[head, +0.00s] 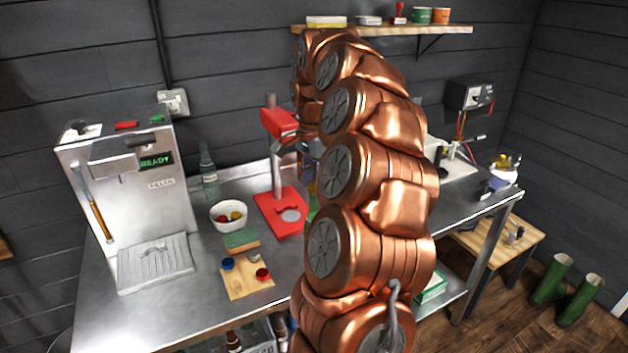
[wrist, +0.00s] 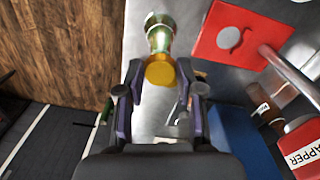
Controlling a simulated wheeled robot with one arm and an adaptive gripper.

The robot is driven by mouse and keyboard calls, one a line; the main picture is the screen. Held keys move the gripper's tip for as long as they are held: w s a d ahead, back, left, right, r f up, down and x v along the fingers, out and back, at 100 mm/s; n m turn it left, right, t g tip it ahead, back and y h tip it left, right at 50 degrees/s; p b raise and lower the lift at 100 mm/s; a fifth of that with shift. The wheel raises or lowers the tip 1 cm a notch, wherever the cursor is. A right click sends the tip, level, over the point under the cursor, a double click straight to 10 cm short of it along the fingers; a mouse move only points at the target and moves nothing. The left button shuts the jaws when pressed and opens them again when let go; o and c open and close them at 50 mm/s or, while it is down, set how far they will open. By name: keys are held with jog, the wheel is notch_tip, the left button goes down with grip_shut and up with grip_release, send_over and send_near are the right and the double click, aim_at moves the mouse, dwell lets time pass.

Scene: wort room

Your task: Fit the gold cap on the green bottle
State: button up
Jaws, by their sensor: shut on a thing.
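The gold cap (wrist: 160,72) is between the fingertips of my gripper (wrist: 157,84) in the wrist view, and the gripper is shut on it. The green bottle (wrist: 160,38) shows just beyond the cap and lines up with it. The cap overlaps the near end of the bottle in the picture; I cannot tell whether they touch. In the head view only a green sliver of the bottle (head: 312,207) shows beside my copper arm.
A red capper (head: 280,200) stands left of my arm; its base plate (wrist: 225,30) is close to the bottle. A white bowl (head: 229,217) of caps, a wooden board (head: 246,285) with coloured caps and a steel filler machine (head: 130,190) stand further left.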

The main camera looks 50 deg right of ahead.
jog(key=shift+f+b, duration=0.55)
jog(key=shift+b, duration=0.2)
jog(key=shift+f+b, duration=0.25)
jog(key=shift+b, duration=0.75)
dwell(1.1)
dwell(0.3)
jog(key=o, duration=0.7)
jog(key=shift+o, duration=0.6)
jog(key=o, duration=0.5)
jog(key=shift+r, duration=0.15)
